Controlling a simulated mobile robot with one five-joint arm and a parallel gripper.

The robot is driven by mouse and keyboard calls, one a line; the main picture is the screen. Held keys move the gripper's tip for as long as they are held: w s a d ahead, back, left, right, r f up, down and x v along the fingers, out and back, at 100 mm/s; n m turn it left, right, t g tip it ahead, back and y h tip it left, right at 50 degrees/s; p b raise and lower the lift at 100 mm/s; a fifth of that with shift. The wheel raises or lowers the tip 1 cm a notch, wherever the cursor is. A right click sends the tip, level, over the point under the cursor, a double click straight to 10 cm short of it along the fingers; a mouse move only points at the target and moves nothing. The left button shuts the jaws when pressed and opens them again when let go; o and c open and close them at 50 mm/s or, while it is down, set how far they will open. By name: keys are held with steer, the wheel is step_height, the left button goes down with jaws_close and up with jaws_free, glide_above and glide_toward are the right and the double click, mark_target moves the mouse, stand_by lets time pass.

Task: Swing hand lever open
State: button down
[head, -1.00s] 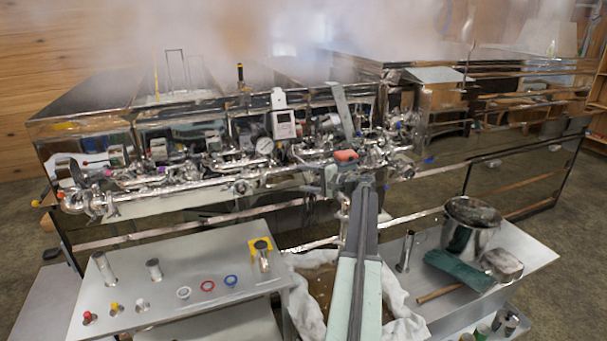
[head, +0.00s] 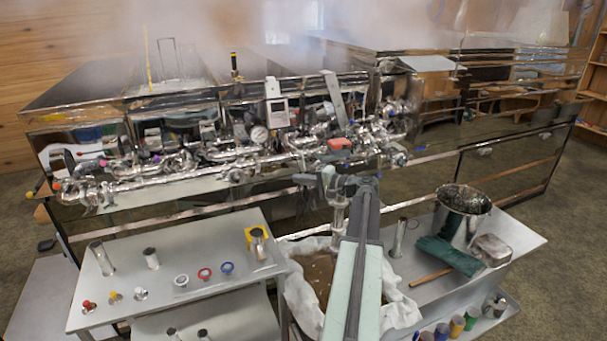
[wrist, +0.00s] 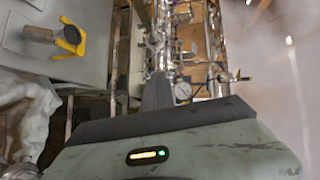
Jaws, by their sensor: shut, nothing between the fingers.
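The steel pipe manifold (head: 190,165) runs along the front of the evaporator. A flat grey upright bar (head: 333,95) and a short orange-red grip (head: 340,144) stand out on its right part. I cannot tell for sure which one is the hand lever. My gripper (head: 328,178) is in front of the manifold, below the orange-red grip and apart from it. In the wrist view, my gripper (wrist: 158,85) is shut and empty, its dark fingers pointing towards the pipes, with a round gauge (wrist: 182,91) just right of them.
A grey bench (head: 185,240) at left holds small fittings and a yellow-based cylinder (head: 257,243). A white cloth-lined bin (head: 300,285) stands under my arm. At right, a shelf holds a metal bucket (head: 465,208) and green gloves (head: 447,254).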

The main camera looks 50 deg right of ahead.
steer(key=d+f+n+g+h+p, duration=0.2)
steer(key=d+n+g+p, duration=0.35)
steer(key=n, duration=0.55)
steer(key=w+d+r+n+p, duration=0.2)
steer(key=d+r+n+p, duration=0.3)
steer(key=r+p, duration=0.65)
steer(key=w+f+b, duration=0.6)
steer(key=w+f, duration=0.2)
steer(key=f, duration=0.2)
steer(key=shift+m+g, duration=0.3)
steer(key=shift+g, duration=0.15)
steer(key=s, duration=0.2)
steer(key=s+f, duration=0.1)
steer(key=s, duration=0.1)
steer(key=shift+s+d, duration=0.1)
steer(key=shift+d, duration=0.3)
steer(key=shift+f, duration=0.1)
